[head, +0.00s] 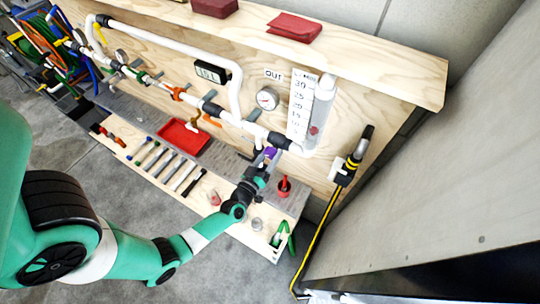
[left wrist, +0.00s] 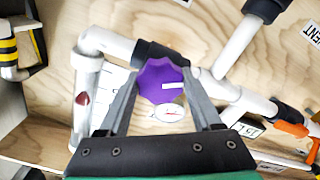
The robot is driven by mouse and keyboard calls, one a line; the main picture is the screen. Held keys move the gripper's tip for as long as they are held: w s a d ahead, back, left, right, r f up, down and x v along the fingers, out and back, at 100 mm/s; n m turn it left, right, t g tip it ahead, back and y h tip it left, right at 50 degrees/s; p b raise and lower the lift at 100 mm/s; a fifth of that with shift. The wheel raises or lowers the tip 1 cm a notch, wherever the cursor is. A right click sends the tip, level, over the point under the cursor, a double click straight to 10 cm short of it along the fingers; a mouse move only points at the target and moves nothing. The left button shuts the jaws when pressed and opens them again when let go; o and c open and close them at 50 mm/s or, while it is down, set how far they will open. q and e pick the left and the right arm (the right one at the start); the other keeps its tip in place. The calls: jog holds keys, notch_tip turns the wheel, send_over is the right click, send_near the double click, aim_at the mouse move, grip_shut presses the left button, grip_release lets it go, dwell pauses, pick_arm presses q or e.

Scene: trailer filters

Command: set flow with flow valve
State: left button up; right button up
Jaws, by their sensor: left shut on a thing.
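The flow valve's purple knob (head: 271,152) sits on the white pipe beside the flow meter. My left gripper (head: 264,163) is shut on the purple knob. In the left wrist view the two fingers of the left gripper (left wrist: 162,75) lie on either side of the lobed purple knob (left wrist: 160,84), which has a white mark. The clear flow meter tube (head: 321,108) stands upright beside a numbered scale (head: 301,98). Its red float (head: 313,130) is in the lower part of the tube and also shows in the left wrist view (left wrist: 83,98). My right gripper is not in view.
A round gauge (head: 267,98) and a digital display (head: 210,73) are on the wooden panel.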

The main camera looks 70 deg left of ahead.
pick_arm(q)
jog(key=o, duration=1.4)
jog(key=p+v, duration=0.2)
jog(key=v, duration=0.9)
jog(key=shift+s+d, duration=0.25)
jog(key=shift+s, duration=0.05)
